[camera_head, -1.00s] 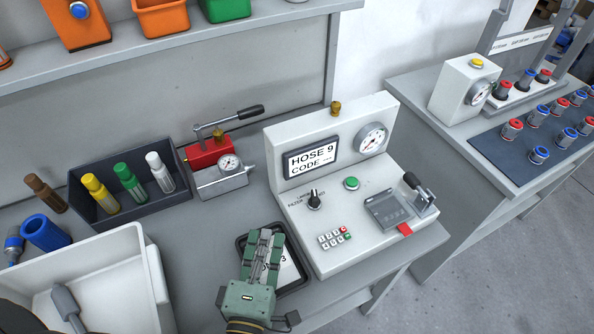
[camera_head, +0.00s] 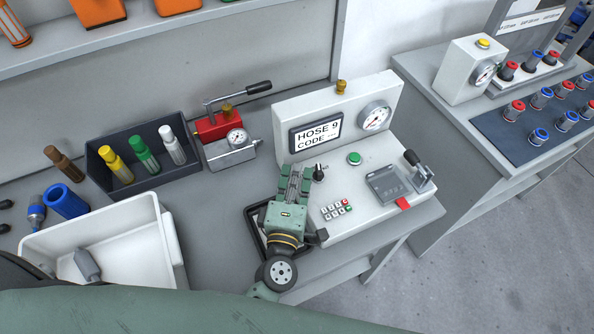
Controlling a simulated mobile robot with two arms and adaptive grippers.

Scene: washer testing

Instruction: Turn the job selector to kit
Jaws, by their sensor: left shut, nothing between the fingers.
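The job selector (camera_head: 319,174) is a small black knob on the sloped panel of the white test machine (camera_head: 372,217). It is partly hidden behind my left gripper, and its labels are covered. My left gripper (camera_head: 296,173) is shut and empty, its fingertips just left of the knob. I cannot tell whether they touch it. The machine's display (camera_head: 316,134) reads "HOSE 9" and "CODE" with dashes. My right gripper is not in view.
The panel also holds a green button (camera_head: 354,158), a keypad (camera_head: 337,209), a gauge (camera_head: 375,117) and a lever clamp (camera_head: 416,168). A white bin (camera_head: 174,240) stands left.

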